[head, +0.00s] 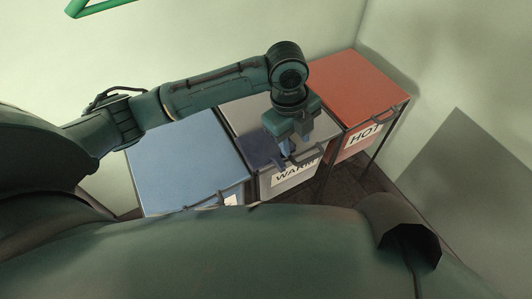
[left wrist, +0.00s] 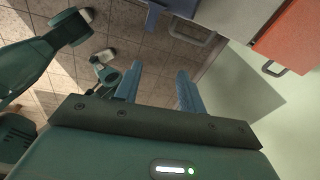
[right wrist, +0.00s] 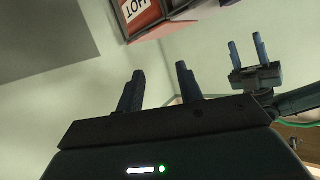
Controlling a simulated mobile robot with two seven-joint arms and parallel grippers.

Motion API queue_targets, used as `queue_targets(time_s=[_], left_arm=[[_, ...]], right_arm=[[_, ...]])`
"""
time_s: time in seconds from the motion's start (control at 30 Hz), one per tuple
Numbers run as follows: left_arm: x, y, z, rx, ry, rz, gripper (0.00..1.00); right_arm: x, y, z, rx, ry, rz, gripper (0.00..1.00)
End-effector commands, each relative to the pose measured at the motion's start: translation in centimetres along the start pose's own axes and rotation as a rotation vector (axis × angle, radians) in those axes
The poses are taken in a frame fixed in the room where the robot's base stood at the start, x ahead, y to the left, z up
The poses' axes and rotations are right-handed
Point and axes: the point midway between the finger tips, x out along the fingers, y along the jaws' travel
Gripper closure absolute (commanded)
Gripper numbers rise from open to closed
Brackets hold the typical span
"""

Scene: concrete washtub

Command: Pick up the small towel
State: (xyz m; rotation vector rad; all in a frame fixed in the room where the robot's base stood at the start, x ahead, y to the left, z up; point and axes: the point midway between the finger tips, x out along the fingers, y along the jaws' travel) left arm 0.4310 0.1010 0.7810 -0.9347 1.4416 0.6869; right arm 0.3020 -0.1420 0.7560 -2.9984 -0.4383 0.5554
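I cannot make out a small towel for certain in any view. A dark blue patch (head: 262,150) shows on top of the grey WARM bin (head: 240,118); I cannot tell whether it is cloth or shadow. My left gripper (head: 291,150) points down over the front of that bin, near its handle. In the left wrist view its two blue fingers (left wrist: 158,88) stand apart with nothing between them. My right gripper is outside the head view; its own wrist view shows its fingers (right wrist: 160,88) apart and empty, facing a pale wall.
A blue bin (head: 185,155) stands left of the WARM bin, and a red HOT bin (head: 350,88) stands right of it. Bar handles stick out at their fronts. The tiled floor (left wrist: 95,45) and pale walls show around them. A green frame (head: 100,6) is at the upper left.

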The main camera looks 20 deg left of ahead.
Motion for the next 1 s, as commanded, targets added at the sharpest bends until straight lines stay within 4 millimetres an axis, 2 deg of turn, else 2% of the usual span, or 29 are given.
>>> queue_targets(time_s=[0.03, 0.1, 0.27, 0.6, 0.87, 1.0], left_arm=[[-0.3, 0.2, 1.2, 0.040, -0.037, 0.033, 0.60], [-1.0, 0.5, 2.1, 0.087, -0.066, 0.076, 0.60], [-1.2, 1.1, 3.1, 0.130, -0.093, 0.127, 0.60], [4.7, 1.8, 3.7, 0.131, -0.092, 0.128, 0.60], [6.3, 1.9, 3.8, 0.131, -0.093, 0.125, 0.60], [8.0, 2.1, 4.0, 0.131, -0.092, 0.127, 0.60]], right_arm=[[0.1, 0.1, 0.6, 0.002, 0.008, -0.001, 0.64], [0.1, 0.1, 0.5, 0.004, 0.017, -0.001, 0.64], [0.0, 0.1, 0.4, 0.005, 0.030, -0.001, 0.64], [-0.5, 0.5, 0.2, -0.009, 0.068, 0.009, 0.64], [-0.7, 0.5, 0.1, -0.015, 0.079, 0.011, 0.64], [-0.4, 0.5, 0.6, -0.025, 0.076, 0.010, 0.64]])
